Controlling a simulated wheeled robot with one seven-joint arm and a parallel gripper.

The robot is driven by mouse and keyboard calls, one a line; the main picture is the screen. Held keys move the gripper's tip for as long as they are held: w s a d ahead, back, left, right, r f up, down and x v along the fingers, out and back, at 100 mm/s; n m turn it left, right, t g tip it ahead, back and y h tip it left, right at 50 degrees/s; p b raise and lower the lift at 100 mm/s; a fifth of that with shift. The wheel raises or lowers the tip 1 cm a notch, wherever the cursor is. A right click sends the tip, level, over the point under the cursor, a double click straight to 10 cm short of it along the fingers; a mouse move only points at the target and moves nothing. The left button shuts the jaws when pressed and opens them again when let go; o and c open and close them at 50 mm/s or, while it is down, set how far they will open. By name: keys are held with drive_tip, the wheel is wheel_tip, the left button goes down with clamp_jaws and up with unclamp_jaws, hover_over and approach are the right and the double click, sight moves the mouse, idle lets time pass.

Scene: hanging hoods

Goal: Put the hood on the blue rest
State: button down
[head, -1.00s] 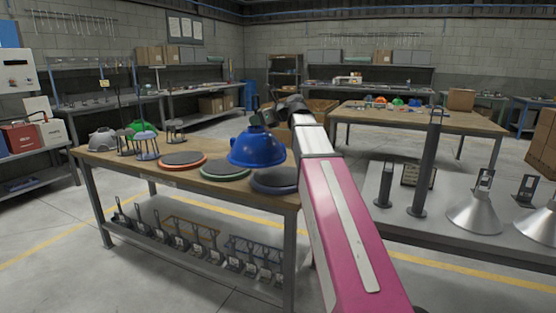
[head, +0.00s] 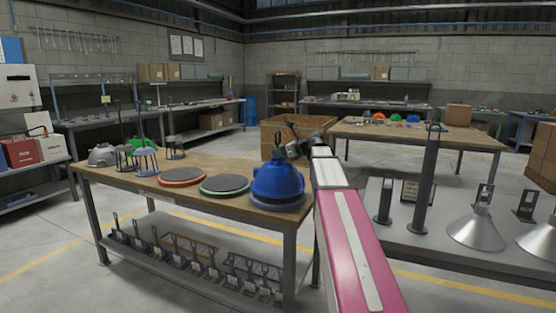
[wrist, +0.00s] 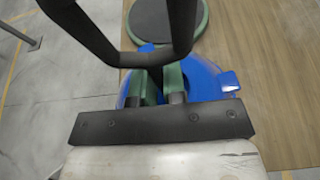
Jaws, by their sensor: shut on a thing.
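The blue hood (head: 278,181), a dome with a dark loop handle on top, is upright at the right end of the near workbench. The blue rest (head: 279,204), a dark disc with a blue rim, shows only as a strip under the hood. Whether the hood touches it or hangs just above, I cannot tell. My gripper (head: 286,154) is shut on the hood's stem at the top. In the wrist view the fingers (wrist: 157,85) close around the stem, with the blue dome (wrist: 205,82) below and the handle loop in front.
A red-rimmed rest (head: 182,176) and a green-rimmed rest (head: 224,185) lie bare to the left. A tall dark post (head: 426,175) and metal hoods (head: 476,230) stand right of my arm.

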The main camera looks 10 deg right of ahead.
drive_tip(key=shift+f, duration=1.1)
drive_tip(key=c, duration=1.2)
unclamp_jaws()
drive_tip(key=shift+f, duration=0.1)
drive_tip(key=v, duration=1.2)
